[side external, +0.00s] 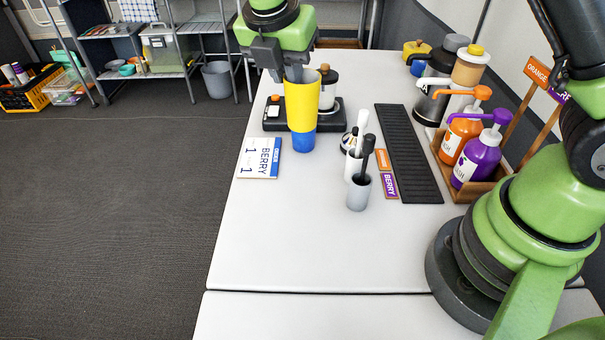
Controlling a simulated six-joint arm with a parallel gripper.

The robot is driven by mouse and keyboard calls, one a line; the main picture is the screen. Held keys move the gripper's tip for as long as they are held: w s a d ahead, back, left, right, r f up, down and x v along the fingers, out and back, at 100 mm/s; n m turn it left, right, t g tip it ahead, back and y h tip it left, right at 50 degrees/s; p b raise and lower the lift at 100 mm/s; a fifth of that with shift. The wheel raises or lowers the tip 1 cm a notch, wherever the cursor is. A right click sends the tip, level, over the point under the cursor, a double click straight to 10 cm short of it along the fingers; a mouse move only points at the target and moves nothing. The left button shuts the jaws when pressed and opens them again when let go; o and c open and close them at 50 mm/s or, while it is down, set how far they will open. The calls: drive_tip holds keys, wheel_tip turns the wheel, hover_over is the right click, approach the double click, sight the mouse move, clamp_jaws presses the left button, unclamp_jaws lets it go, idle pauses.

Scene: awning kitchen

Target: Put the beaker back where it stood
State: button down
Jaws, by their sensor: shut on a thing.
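A tall beaker, yellow above (302,105) and blue below (303,141), shows upright in the side view at the near edge of a black appliance. I cannot tell whether it is one two-coloured beaker or a yellow one nested in a blue one. My gripper (295,76) points down at its rim and is shut on the yellow part. The fingertips are partly hidden at the rim. I cannot tell whether the blue bottom touches the white table (290,230).
The black appliance (272,116) with a white, brown-knobbed jar (328,92) is close behind. Grey and white tool holders (358,193), a black slatted mat (408,160) and pump bottles (476,160) stand right. The front table is clear.

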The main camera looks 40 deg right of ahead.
wheel_tip(320, 180, down, 12)
idle(0.6)
drive_tip(key=c, duration=1.1)
unclamp_jaws()
drive_tip(key=shift+f, duration=0.1)
drive_tip(key=shift+c, duration=0.2)
drive_tip(key=v, duration=1.2)
drive_tip(key=shift+r, duration=0.25)
